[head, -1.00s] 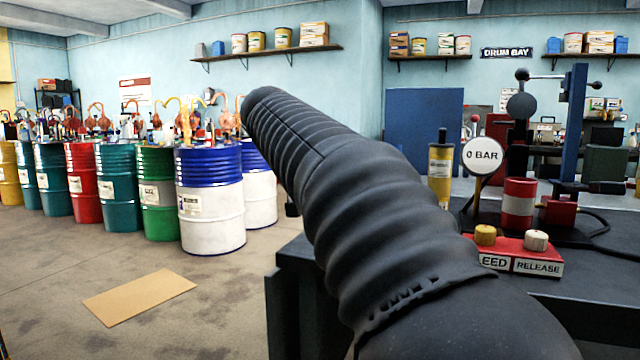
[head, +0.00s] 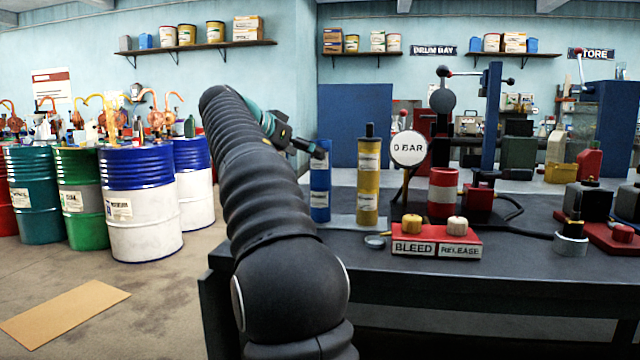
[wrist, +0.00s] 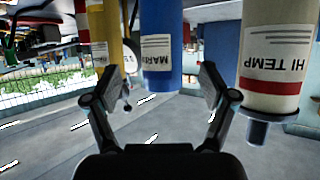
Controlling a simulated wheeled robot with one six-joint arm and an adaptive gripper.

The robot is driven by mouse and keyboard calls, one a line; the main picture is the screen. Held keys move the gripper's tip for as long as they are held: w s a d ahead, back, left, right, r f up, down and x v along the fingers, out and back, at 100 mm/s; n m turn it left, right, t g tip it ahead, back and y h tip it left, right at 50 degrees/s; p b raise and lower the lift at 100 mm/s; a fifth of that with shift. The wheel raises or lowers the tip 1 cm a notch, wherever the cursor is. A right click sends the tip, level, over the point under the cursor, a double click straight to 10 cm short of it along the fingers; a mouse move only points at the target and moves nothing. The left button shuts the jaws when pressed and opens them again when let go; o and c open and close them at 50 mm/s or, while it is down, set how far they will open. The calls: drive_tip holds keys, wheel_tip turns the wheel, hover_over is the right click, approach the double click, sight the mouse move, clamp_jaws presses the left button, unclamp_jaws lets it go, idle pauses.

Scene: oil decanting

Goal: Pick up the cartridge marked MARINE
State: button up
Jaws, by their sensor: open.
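The blue cartridge (head: 320,190) stands upright at the left end of the dark bench. In the wrist view the blue cartridge (wrist: 162,45) hangs inverted, its pale label partly showing "MARIN". My gripper (head: 308,150) is at its upper left in the head view, partly hidden by my arm. In the wrist view my open gripper (wrist: 160,86) has one finger on each side of the cartridge's line. I cannot tell whether the cartridge is between the pads or just beyond them. A yellow cartridge (head: 369,190) stands beside it. A cream HI TEMP cartridge (wrist: 272,60) is on its other side.
Drums (head: 140,205) stand left across the open floor.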

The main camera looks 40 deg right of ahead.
sight(321, 181)
drive_tip(key=x, duration=0.6)
drive_tip(key=shift+f, duration=0.2)
drive_tip(key=shift+w+d, duration=0.1)
drive_tip(key=shift+c, duration=0.3)
clamp_jaws()
